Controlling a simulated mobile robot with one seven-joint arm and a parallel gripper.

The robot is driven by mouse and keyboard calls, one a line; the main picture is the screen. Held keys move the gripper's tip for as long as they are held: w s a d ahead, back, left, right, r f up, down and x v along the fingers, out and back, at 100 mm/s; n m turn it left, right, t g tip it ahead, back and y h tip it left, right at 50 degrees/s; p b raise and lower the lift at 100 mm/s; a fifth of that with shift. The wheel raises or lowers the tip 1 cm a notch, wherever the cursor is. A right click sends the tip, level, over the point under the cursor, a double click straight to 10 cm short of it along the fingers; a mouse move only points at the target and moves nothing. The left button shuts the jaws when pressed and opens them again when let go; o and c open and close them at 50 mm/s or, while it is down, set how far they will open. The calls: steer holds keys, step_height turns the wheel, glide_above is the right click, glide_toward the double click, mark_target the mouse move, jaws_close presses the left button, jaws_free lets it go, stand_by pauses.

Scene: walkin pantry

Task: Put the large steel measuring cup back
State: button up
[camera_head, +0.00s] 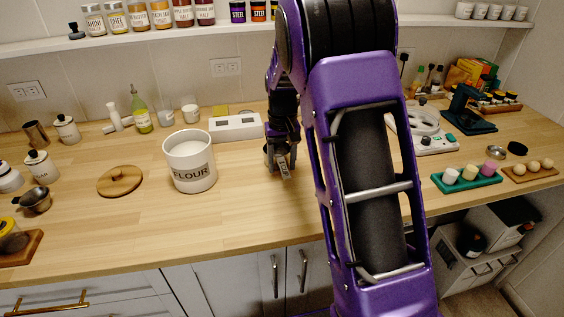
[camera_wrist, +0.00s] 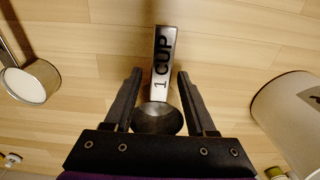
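The large steel measuring cup has a round dark bowl (camera_wrist: 158,120) and a flat handle stamped "1 CUP" (camera_wrist: 162,62). In the head view its handle (camera_head: 285,167) shows just under my gripper (camera_head: 281,147), near the middle of the wooden counter. In the wrist view my gripper (camera_wrist: 159,73) is open, one finger on each side of the cup. Clear gaps show between the fingertips and the handle. Whether the fingers touch the bowl, or the cup rests on the counter, I cannot tell. Part of the bowl is hidden by the gripper.
A white flour canister (camera_head: 191,163) stands left of my gripper, with a round wooden lid (camera_head: 120,181) beyond it. A small steel cup (camera_head: 34,200) sits at far left. A cup with pale contents (camera_wrist: 28,84) shows in the wrist view.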

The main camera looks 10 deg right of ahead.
mark_target(282, 164)
step_height(282, 164, up, 12)
steer(key=p, duration=0.1)
steer(key=shift+s+r, duration=0.15)
stand_by(0.3)
